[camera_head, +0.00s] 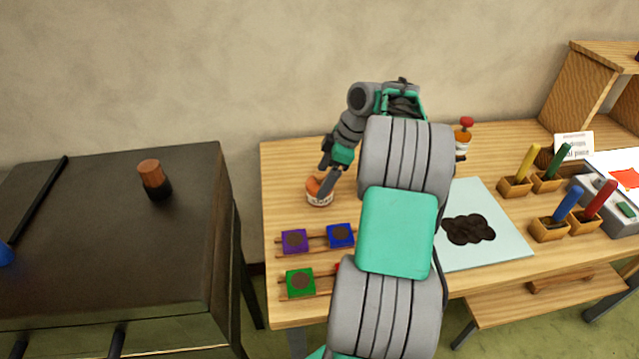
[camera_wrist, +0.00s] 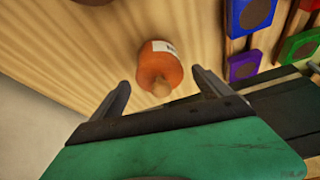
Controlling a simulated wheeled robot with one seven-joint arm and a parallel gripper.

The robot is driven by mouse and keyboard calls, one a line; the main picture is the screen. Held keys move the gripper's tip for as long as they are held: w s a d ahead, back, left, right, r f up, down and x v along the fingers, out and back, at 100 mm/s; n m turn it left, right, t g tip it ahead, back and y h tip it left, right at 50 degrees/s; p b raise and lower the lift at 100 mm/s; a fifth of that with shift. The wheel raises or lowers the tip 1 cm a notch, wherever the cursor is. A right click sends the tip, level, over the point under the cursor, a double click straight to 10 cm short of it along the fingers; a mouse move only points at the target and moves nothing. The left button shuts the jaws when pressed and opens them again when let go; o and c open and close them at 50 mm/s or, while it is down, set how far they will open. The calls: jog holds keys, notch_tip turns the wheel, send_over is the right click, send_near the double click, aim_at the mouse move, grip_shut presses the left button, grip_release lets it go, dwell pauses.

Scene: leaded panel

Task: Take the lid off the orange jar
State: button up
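The orange jar (camera_head: 320,197) stands on the wooden workbench near its back left, with a white label on its side. In the wrist view my gripper (camera_wrist: 162,85) is open, with one finger to each side of the lid and knob. No finger visibly touches the jar or lid. The gap in depth between fingertips and knob is hard to judge.
Purple (camera_head: 295,241), blue (camera_head: 340,235) and green (camera_head: 300,282) square blocks sit on rails in front of the jar. A pale mat (camera_head: 495,240) lies right of my arm. A dark cabinet (camera_head: 100,250) stands left, across a gap.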

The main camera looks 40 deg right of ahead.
jog(key=c, duration=1.3)
